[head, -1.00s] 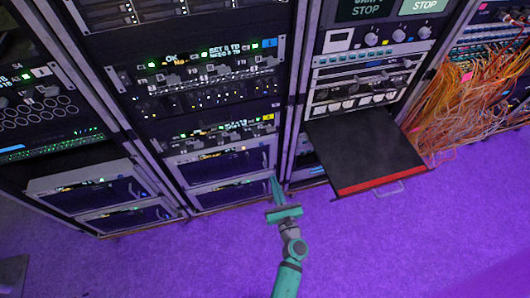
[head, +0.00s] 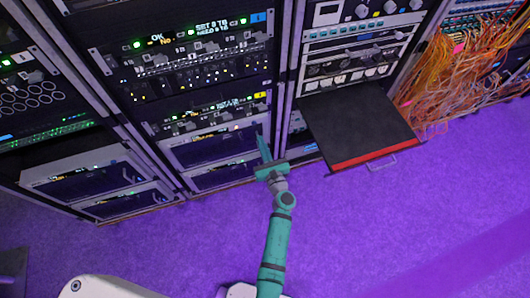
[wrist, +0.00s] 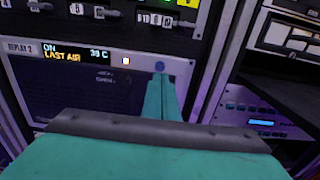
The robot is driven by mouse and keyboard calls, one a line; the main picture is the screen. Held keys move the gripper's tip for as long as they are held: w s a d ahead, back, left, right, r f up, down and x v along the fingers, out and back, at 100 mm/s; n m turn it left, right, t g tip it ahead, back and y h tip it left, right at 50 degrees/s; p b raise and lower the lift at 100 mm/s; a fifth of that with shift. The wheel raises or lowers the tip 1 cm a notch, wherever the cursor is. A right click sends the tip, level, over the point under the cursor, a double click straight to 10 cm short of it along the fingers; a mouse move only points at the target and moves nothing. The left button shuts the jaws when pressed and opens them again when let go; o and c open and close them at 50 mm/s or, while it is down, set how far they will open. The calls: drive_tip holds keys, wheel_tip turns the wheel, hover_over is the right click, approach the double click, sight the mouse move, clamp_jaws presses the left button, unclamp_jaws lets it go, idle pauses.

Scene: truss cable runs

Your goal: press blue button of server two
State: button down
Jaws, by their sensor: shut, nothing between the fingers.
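A grey-framed rack unit marked REPLAY 2 (wrist: 82,62) fills the left of the wrist view, with an orange readout saying LAST AIR and 39 C. A round blue button (wrist: 160,67) sits near the unit's right end. My gripper (wrist: 163,80) is shut and empty, its fingertips just below the button in the picture. Whether they touch the panel cannot be told. In the head view, my gripper (head: 262,139) is at the right end of the upper grey unit (head: 212,150) low in the middle rack. The button cannot be made out there.
A small lit square (wrist: 126,61) is left of the blue button. A black shelf with a red front edge (head: 362,158) juts out to the right of my gripper. Orange cables (head: 445,85) hang farther right. The purple floor in front is clear.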

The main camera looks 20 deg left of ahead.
drive_tip(key=shift+x, duration=3.15)
drive_tip(key=shift+w+a, duration=0.3)
drive_tip(key=shift+w, duration=0.1)
drive_tip(key=shift+w+a+r, duration=0.2)
drive_tip(key=shift+w+a, duration=0.1)
drive_tip(key=shift+a, duration=0.15)
drive_tip(key=shift+s+d, duration=0.25)
drive_tip(key=shift+d, duration=0.05)
approach(254, 124)
drive_tip(key=v, duration=0.6)
drive_tip(key=shift+d+f, duration=0.25)
drive_tip(key=shift+f, duration=0.1)
